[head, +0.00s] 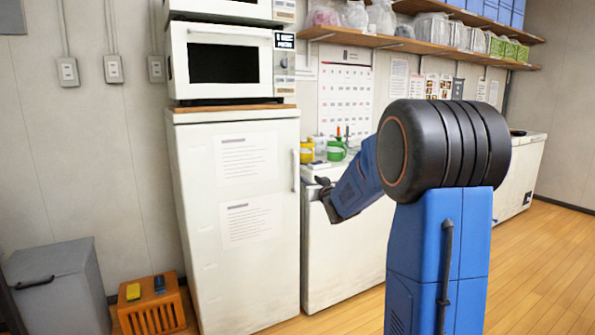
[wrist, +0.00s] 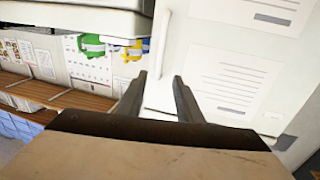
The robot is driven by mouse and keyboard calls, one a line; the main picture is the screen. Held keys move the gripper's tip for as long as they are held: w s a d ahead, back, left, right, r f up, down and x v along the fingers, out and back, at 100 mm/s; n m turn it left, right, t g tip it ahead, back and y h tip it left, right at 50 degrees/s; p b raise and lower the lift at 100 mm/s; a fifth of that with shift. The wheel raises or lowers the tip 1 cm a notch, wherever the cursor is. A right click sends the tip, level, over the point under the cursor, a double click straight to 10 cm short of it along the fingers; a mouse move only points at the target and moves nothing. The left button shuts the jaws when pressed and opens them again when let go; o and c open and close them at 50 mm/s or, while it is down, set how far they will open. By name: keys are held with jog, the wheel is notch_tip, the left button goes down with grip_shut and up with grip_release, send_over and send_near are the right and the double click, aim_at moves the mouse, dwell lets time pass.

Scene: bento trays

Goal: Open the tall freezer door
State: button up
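The tall freezer (head: 240,225) is a white upright cabinet with two printed sheets on its door, which is shut. Its slim vertical white handle (head: 295,170) runs along the door's right edge. My gripper (head: 322,186) is just right of the handle in the head view, with small dark fingers. In the wrist view my gripper (wrist: 158,84) is open, its two fingers apart with nothing seen held. The handle (wrist: 161,42) shows beyond the fingertips, in line with the gap between them. Whether the fingers reach around it, I cannot tell. The freezer door (wrist: 225,60) fills the right side there.
Microwaves (head: 225,62) stand on top of the freezer. A low white unit (head: 340,250) with green and yellow items (head: 336,149) stands to its right. An orange crate (head: 152,310) and a grey bin (head: 60,290) are at left. Wooden floor (head: 545,270) is clear at right.

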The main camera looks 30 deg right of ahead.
aim_at(297, 168)
jog(key=w, duration=0.5)
jog(key=w+d, duration=0.1)
jog(key=w, duration=0.4)
jog(key=w+d, duration=0.1)
jog(key=w, duration=0.4)
jog(key=shift+w+d, duration=0.25)
jog(key=shift+w, duration=0.15)
jog(key=shift+c, duration=0.4)
grip_shut()
